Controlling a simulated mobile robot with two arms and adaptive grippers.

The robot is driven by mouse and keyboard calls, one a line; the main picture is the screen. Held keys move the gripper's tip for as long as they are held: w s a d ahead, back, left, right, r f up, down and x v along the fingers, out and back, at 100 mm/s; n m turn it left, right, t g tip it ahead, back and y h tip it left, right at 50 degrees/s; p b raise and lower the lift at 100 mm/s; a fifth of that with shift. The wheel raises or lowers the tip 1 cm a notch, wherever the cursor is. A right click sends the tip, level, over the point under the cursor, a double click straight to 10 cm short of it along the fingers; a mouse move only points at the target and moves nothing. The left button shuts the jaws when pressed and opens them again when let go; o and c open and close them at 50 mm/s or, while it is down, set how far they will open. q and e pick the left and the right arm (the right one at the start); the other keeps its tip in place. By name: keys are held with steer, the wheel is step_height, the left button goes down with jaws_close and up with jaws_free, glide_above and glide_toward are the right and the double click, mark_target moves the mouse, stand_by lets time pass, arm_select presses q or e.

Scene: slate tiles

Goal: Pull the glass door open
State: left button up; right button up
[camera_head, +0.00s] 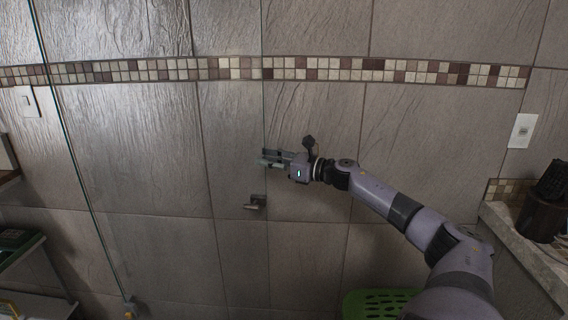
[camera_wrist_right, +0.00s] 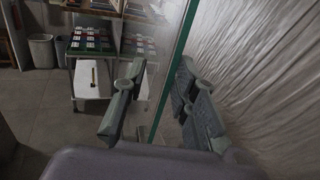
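The glass door (camera_head: 170,150) is a clear pane in the head view, with the tiled wall showing through it. Its free upright edge is a thin line near the middle of the picture. My right gripper (camera_head: 263,158) is at this edge, pointing left. In the right wrist view the door's green edge (camera_wrist_right: 173,68) runs between the two spread fingers of my right gripper (camera_wrist_right: 163,90), one finger on each side. Gaps show between the fingers and the glass, so it looks open and not clamped. My left gripper is not in view.
A small metal fixture (camera_head: 255,202) sits below my right gripper. A green perforated basket (camera_head: 378,304) is at the bottom. A stone ledge (camera_head: 520,240) with a dark cup (camera_head: 541,217) is at right. The right wrist view shows shelves (camera_wrist_right: 92,42) and a bin (camera_wrist_right: 42,50).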

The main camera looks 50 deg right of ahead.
steer(key=shift+v, duration=2.5)
